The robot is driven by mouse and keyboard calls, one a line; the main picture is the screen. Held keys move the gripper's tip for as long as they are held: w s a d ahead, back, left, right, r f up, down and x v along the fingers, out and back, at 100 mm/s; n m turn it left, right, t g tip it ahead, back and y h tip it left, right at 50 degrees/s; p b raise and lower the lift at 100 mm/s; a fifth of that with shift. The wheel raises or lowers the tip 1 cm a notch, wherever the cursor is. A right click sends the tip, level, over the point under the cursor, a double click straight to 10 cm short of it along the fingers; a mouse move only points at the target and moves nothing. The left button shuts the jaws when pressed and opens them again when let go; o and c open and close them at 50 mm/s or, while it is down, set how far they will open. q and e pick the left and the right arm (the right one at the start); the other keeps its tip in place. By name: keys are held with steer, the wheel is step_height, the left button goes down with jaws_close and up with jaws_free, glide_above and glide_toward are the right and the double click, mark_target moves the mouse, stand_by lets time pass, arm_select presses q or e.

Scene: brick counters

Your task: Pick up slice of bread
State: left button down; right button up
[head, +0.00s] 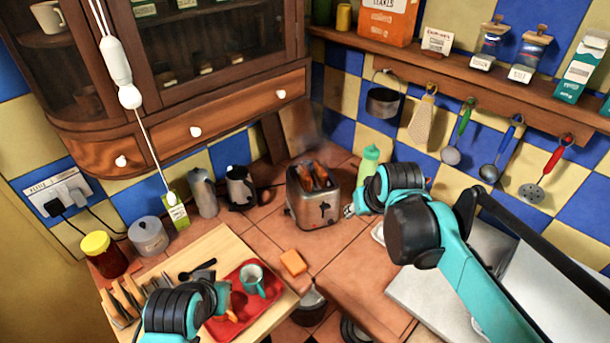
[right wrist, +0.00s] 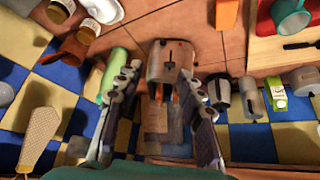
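Browned slices of bread (head: 313,178) stand upright in the slots of a silver toaster (head: 316,211) at the back corner of the counter. Faint smoke seems to hang above them. My right gripper (head: 349,211) is just right of the toaster, mostly hidden behind its own wrist in the head view. In the right wrist view my right gripper (right wrist: 160,76) is open and empty, its fingers spread either side of the toaster (right wrist: 170,60) and bread (right wrist: 157,93). My left gripper (head: 226,289) is over the red tray at lower left, largely hidden by its wrist.
A green bottle (head: 369,160) stands close right of the toaster. A kettle (head: 240,187) stands to its left. An orange block (head: 293,262) and a red tray (head: 238,309) with a teal mug (head: 252,281) are in front. Utensils hang from the shelf (head: 470,80) above.

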steer(key=w+a+r+n+g+p, duration=0.15)
steer(key=w+a+p, duration=0.3)
steer(key=w, duration=0.95)
steer(key=n+y+p, duration=0.1)
steer(key=p, duration=0.3)
glide_toward(305, 170)
steer(key=shift+g+x, duration=0.25)
steer(key=shift+x, duration=0.95)
steer(key=shift+w+a+f, duration=0.15)
steer(key=shift+w+f, duration=0.25)
steer(key=shift+f, duration=0.15)
steer(key=x, duration=0.7)
steer(key=shift+w, duration=0.1)
jaws_close()
